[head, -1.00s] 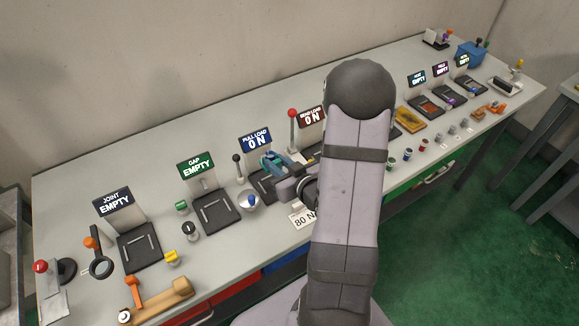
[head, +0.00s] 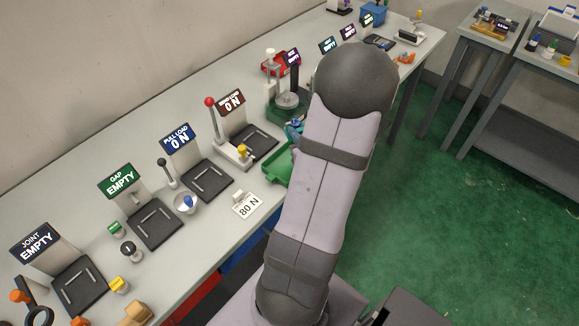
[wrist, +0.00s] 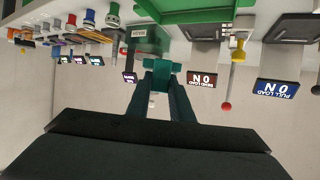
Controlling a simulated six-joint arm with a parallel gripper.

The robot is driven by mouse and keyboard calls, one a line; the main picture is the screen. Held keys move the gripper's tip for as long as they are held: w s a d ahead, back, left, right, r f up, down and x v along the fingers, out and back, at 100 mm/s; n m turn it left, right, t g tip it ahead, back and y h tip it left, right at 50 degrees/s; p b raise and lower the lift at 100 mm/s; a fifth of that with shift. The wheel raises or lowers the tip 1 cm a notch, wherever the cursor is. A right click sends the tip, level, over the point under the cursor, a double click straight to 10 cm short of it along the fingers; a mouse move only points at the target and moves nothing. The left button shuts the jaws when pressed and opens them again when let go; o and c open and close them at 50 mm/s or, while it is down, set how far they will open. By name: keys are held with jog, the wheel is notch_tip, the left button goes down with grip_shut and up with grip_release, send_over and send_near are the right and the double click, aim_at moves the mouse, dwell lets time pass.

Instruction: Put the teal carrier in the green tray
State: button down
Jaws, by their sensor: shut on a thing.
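The teal carrier (wrist: 162,72) is between my gripper's fingertips (wrist: 164,86) in the wrist view, and the gripper is shut on it. The green tray (head: 278,172) lies on the bench, partly behind my arm. It also shows at the top of the upside-down wrist view (wrist: 190,16). The carrier appears held up, apart from the tray.
The pull load plate (head: 207,179) and the bend load plate (head: 250,138) are bare. A lever with a red knob (head: 210,102) and a dark upright press (head: 294,85) stand near the tray. An 80 N card (head: 247,205) lies at the bench's front.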

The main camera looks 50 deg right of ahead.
jog(key=shift+s+r+n+y, duration=0.1)
jog(key=shift+n+y, duration=0.2)
jog(key=shift+w+a+f+n+t+y, duration=0.15)
jog(key=shift+w+a+f+n+y, duration=0.15)
jog(key=shift+a, duration=0.25)
jog(key=shift+w+a+f+n+t+y, duration=0.2)
jog(key=shift+a+f+y, duration=0.15)
jog(key=shift+a, duration=0.2)
send_over(290, 162)
jog(key=s+a, duration=0.2)
jog(key=s, duration=0.1)
jog(key=shift+h, duration=0.25)
jog(key=shift+d+f+p, duration=0.1)
jog(key=shift+f+p, duration=0.2)
jog(key=shift+f, duration=2.9)
jog(key=shift+f, duration=0.1)
jog(key=shift+f+p, duration=0.3)
jog(key=shift+f, duration=1.45)
jog(key=shift+f, duration=0.1)
